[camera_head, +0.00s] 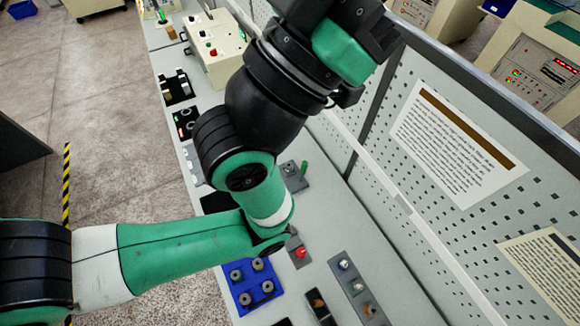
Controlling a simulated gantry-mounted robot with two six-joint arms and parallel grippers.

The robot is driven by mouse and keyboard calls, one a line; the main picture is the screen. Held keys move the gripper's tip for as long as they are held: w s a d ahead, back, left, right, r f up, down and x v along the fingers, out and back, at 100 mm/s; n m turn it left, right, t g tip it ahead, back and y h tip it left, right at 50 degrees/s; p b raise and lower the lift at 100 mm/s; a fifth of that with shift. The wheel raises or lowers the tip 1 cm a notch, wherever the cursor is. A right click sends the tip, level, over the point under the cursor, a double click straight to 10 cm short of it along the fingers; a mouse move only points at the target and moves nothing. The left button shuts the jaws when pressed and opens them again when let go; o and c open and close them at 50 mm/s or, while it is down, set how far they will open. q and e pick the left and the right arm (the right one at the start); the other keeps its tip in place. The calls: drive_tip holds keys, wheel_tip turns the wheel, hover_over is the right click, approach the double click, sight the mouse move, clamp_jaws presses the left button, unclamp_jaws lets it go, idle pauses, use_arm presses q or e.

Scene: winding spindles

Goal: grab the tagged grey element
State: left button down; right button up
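A blue holder (234,292) near the bottom centre carries several small grey round elements (267,287). I cannot make out a tag on any of them. My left arm comes in from the left, bends above the bench and reaches up to a black and green wrist at the top centre. No fingertips of my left gripper show. My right gripper is not in the picture. My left arm hides part of the bench behind the blue holder.
A grey block with a red knob (301,252) and a grey strip with several small parts (357,288) lie right of the holder. A beige control box (214,50) stands at the far end. A perforated panel (470,215) bounds the bench on the right.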

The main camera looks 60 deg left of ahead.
use_arm(q)
drive_tip(key=c, duration=1.5)
unclamp_jaws()
drive_tip(key=shift+c, duration=0.2)
drive_tip(key=o, duration=1.1)
